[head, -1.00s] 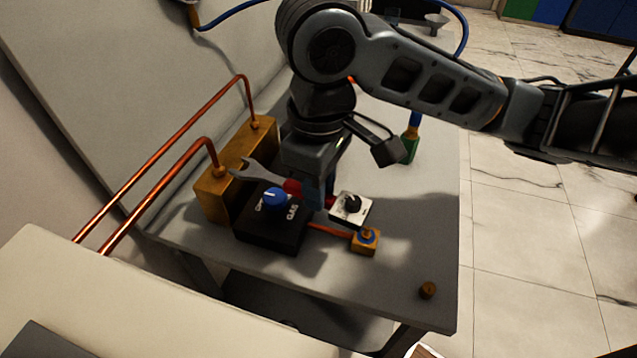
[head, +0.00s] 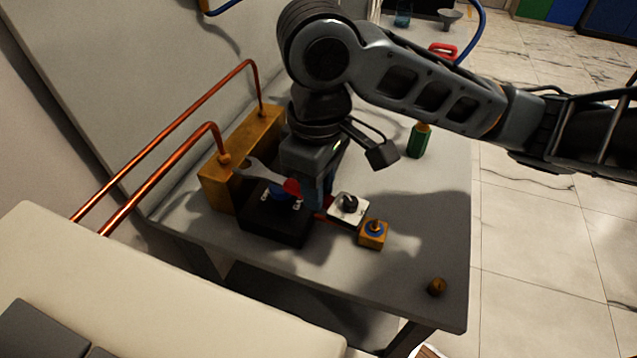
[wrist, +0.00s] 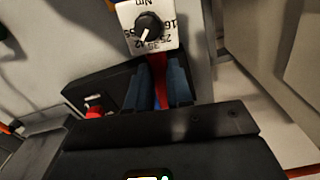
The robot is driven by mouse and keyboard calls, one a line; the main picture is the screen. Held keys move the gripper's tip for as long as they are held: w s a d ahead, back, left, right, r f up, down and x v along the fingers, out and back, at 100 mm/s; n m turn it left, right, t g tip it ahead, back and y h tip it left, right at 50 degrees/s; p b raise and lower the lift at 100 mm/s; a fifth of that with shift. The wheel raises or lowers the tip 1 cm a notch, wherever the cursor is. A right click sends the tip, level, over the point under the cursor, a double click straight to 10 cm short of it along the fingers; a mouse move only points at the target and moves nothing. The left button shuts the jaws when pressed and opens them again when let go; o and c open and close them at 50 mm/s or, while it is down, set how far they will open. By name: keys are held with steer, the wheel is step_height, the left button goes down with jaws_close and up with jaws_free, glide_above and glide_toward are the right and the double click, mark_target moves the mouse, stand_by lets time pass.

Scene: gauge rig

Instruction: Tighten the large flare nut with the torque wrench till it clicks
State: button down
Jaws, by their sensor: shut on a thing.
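My gripper (head: 315,188) is shut on the red handle of the torque wrench (head: 262,173). In the wrist view the handle (wrist: 160,85) runs between the blue finger pads (wrist: 163,92). The wrench's grey open jaw points left, near the front copper pipe's nut (head: 224,158) on the brass block (head: 217,187). It looks just beside the nut; I cannot tell whether they touch. A second nut (head: 263,113) sits farther back; which is large is unclear. A white dial block (head: 348,207) marked Nm lies at the handle's other end and shows in the wrist view (wrist: 148,27).
A black box (head: 272,222) with a blue knob stands under the wrench. A small brass block (head: 373,238) with a blue ring, a brass cap (head: 437,287) and a green bottle (head: 418,142) are on the grey table (head: 330,265). The front right is mostly clear.

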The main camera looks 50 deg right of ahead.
mark_target(293, 183)
steer(key=shift+w, duration=0.15)
stand_by(0.5)
steer(key=shift+w+a+p, duration=0.25)
steer(key=shift+w+p, duration=0.25)
steer(key=shift+w, duration=0.5)
steer(key=shift+w+a+p, duration=0.25)
steer(key=shift+w+p, duration=0.35)
steer(key=shift+w, duration=0.4)
stand_by(1.5)
steer(key=c, duration=1.5)
jaws_free()
steer(key=shift+c, duration=0.2)
jaws_close()
